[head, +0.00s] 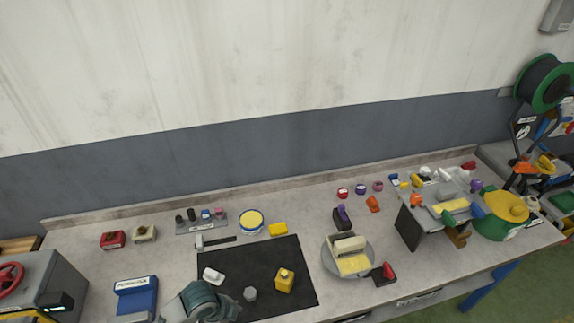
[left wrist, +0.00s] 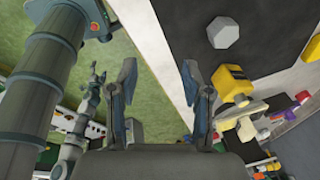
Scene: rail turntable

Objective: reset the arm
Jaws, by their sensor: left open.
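My left gripper (left wrist: 157,80) is open in the left wrist view, with nothing between its two fingers. It hangs over the table's front edge, with green floor on one side and the black mat on the other. In the head view part of my left arm (head: 203,302) shows at the bottom, over the mat's near left corner; its fingertips are not clear there. What looks like my right gripper (left wrist: 98,85) shows small at the left of the left wrist view, over the floor, its jaws too small to judge. It is not in the head view.
The black mat (head: 235,262) holds a grey hexagonal piece (head: 250,294), a yellow block (head: 284,281) and a white piece (head: 213,275). Right of it stands a round grey turntable (head: 330,263) bearing cream blocks. A blue box (head: 136,297) is left of my arm.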

